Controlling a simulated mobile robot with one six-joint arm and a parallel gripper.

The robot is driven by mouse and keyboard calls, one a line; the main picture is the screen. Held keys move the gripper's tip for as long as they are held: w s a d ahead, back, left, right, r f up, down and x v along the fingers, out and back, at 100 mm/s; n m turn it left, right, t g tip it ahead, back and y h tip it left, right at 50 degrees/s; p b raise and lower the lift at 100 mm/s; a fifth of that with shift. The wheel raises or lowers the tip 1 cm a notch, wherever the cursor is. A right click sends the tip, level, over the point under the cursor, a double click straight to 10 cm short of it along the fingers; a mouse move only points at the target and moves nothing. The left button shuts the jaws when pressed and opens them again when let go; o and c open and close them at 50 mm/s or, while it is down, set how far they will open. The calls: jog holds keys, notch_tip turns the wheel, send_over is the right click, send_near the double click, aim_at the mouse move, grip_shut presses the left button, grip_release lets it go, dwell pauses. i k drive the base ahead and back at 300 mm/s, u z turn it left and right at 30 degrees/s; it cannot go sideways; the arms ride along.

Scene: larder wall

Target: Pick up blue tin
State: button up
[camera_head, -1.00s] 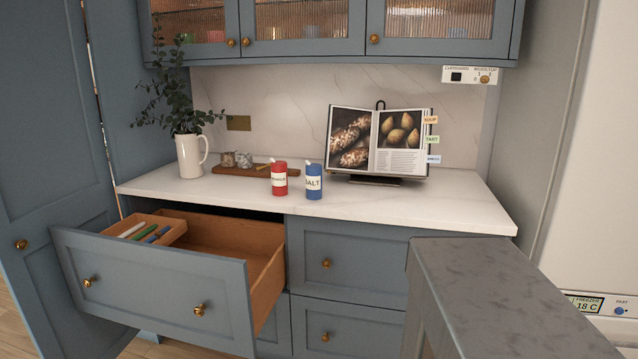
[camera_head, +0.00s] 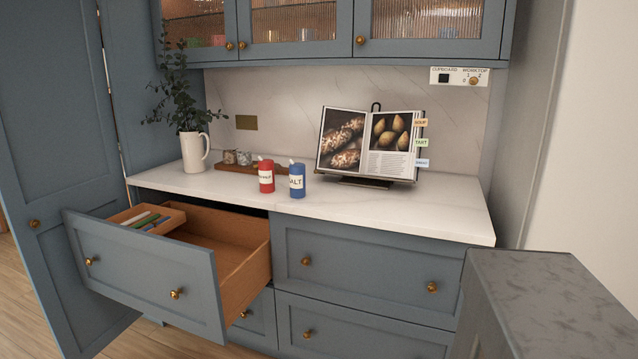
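The blue tin (camera_head: 297,182), with a white label reading "ALT" as far as it shows, stands upright on the white worktop (camera_head: 400,208). A red tin (camera_head: 266,177) with a white label stands close on its left. The blue tin is in front of the wooden board and left of the open cookbook. My gripper is not in view, so I cannot see whether it is open or shut.
An open drawer (camera_head: 145,268) juts out at lower left, holding a small tray of pens. A cookbook on a stand (camera_head: 370,145), a white jug of greenery (camera_head: 194,152) and a wooden board (camera_head: 235,168) stand behind. A grey-topped block (camera_head: 550,290) fills the lower right. The worktop's right front is clear.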

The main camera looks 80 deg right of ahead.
aim_at(297, 170)
jog(key=k, duration=1.5)
jog(key=z, duration=0.45)
jog(key=i, duration=1.3)
